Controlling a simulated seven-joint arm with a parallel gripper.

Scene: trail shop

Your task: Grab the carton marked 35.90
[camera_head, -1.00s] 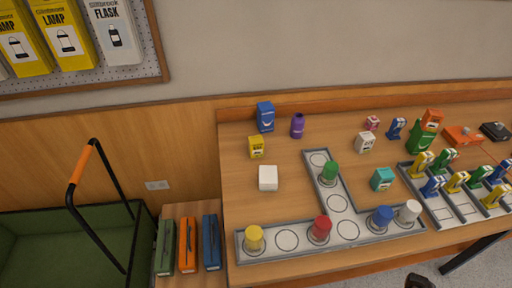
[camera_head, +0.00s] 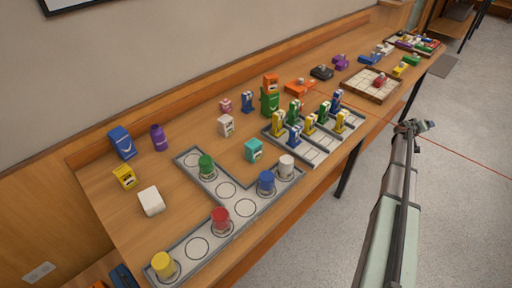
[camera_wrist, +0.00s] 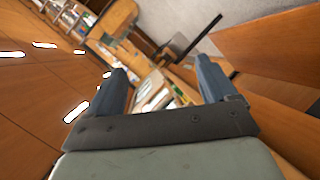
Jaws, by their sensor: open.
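No price mark of 35.90 is legible in either view, so I cannot tell which carton bears it. The small cartons on the wooden table include a blue one (camera_head: 122,143), a yellow one (camera_head: 125,177), a white one (camera_head: 226,125), a teal one (camera_head: 253,150), a green one (camera_head: 270,101), an orange one (camera_head: 271,84) and a pink one (camera_head: 225,106). A plain white block (camera_head: 151,201) lies near the yellow carton. My gripper (camera_head: 415,127) is off the table's front edge at the right, away from these cartons. In the wrist view its two fingers (camera_wrist: 162,72) are apart with nothing held.
A grey T-shaped tray (camera_head: 228,189) holds several coloured pegs. A slotted grey tray (camera_head: 317,151) holds yellow, blue and green pieces. A purple bottle (camera_head: 159,138) stands beside the blue carton. A gridded tray (camera_head: 371,84) lies farther right. The floor (camera_head: 455,190) is clear.

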